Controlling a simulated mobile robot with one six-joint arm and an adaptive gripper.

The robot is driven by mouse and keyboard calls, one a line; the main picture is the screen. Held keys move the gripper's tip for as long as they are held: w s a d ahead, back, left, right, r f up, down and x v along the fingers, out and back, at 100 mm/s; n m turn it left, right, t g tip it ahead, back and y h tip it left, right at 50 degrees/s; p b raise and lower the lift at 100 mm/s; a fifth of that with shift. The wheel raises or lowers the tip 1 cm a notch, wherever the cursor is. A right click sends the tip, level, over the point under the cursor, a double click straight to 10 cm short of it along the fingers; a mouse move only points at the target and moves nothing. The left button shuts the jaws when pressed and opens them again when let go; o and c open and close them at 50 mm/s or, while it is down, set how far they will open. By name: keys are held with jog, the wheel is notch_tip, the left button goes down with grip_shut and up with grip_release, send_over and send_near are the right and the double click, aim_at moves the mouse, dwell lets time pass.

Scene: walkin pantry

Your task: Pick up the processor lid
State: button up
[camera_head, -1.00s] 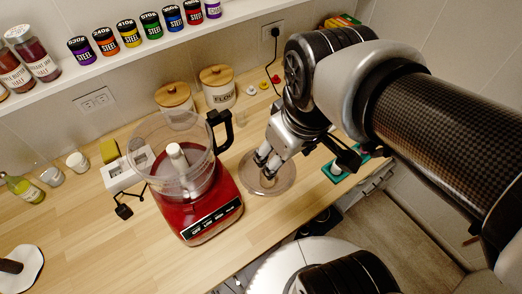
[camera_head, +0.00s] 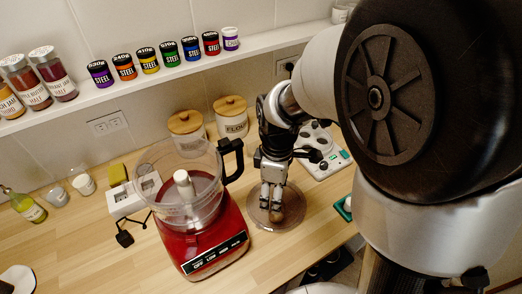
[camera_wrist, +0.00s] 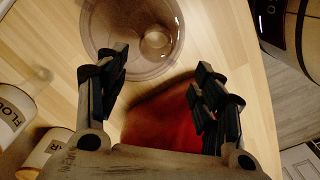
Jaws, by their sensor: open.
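The processor lid (camera_head: 294,206) is a clear round disc lying on the wooden counter, right of the food processor. In the wrist view the lid (camera_wrist: 108,22) is at the top, with a round tube or knob (camera_wrist: 156,40) near its middle. My gripper (camera_head: 271,204) points down over the lid, and its fingers hide part of it. In the wrist view my gripper (camera_wrist: 162,68) has its fingers wide apart with nothing between them. Whether a finger touches the lid I cannot tell. The red food processor (camera_head: 205,240) carries a clear bowl (camera_head: 205,180) with a black handle.
Two wooden-lidded canisters (camera_head: 231,118) stand behind. A white appliance with knobs (camera_head: 322,150) and a green-edged object (camera_head: 345,207) are at the right. A spice shelf (camera_head: 160,78) runs above.

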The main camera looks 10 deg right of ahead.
jog(key=f+b, duration=0.1)
jog(key=f, duration=0.2)
jog(key=f+b, duration=0.1)
jog(key=f, duration=0.2)
jog(key=f+b, duration=0.2)
jog(key=f, duration=0.2)
jog(key=shift+w+d, duration=0.25)
jog(key=shift+d, duration=0.05)
jog(key=shift+r, duration=0.15)
jog(key=shift+c, duration=0.4)
jog(key=c, duration=1.2)
